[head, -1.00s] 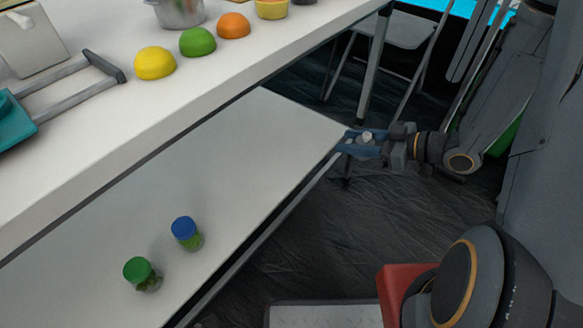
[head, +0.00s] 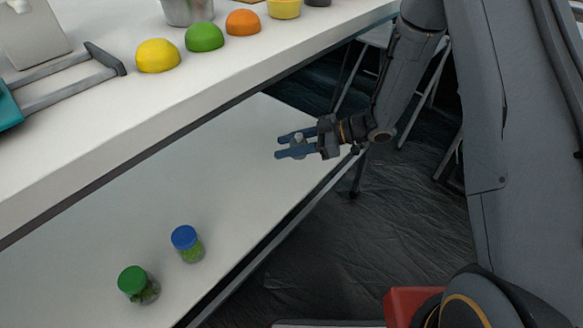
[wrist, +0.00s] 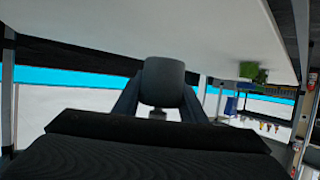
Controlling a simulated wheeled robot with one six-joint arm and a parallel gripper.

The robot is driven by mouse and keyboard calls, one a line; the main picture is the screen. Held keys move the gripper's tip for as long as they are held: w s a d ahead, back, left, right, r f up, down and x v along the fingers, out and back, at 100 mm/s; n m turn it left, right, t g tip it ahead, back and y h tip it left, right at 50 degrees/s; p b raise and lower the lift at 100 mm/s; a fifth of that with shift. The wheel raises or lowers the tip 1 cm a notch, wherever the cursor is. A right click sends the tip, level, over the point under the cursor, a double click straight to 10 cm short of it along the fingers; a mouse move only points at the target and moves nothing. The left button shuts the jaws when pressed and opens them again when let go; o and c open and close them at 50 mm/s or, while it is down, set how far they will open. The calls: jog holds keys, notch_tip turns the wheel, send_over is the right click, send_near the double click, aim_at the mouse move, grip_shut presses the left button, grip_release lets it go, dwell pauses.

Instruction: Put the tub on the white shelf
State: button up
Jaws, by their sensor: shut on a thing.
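The tub is a small grey rounded thing (head: 298,139) held between the fingers of my gripper (head: 290,147). In the wrist view the tub (wrist: 163,82) sits between the two dark fingers, and its lower part is hidden. The white shelf (head: 225,150) is the low white surface under the counter. My gripper, pointing left, is above the shelf's far right part in the head view. The shelf (wrist: 225,35) fills the top of the wrist view, which looks upside down. I cannot tell how high the tub is above the shelf.
A jar with a blue lid (head: 187,244) and one with a green lid (head: 138,285) stand on the shelf's near part. The white counter (head: 100,125) overhangs the shelf's left side and holds a yellow half-round thing (head: 157,56). The shelf between jars and gripper is clear.

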aim_at(288, 171)
jog(key=shift+f+b, duration=1.4)
jog(key=shift+f, duration=2.2)
jog(key=shift+f, duration=0.15)
jog(key=o, duration=1.2)
jog(key=shift+r, duration=0.2)
jog(key=p+v, duration=0.4)
jog(key=v, duration=0.8)
jog(key=shift+p, duration=0.4)
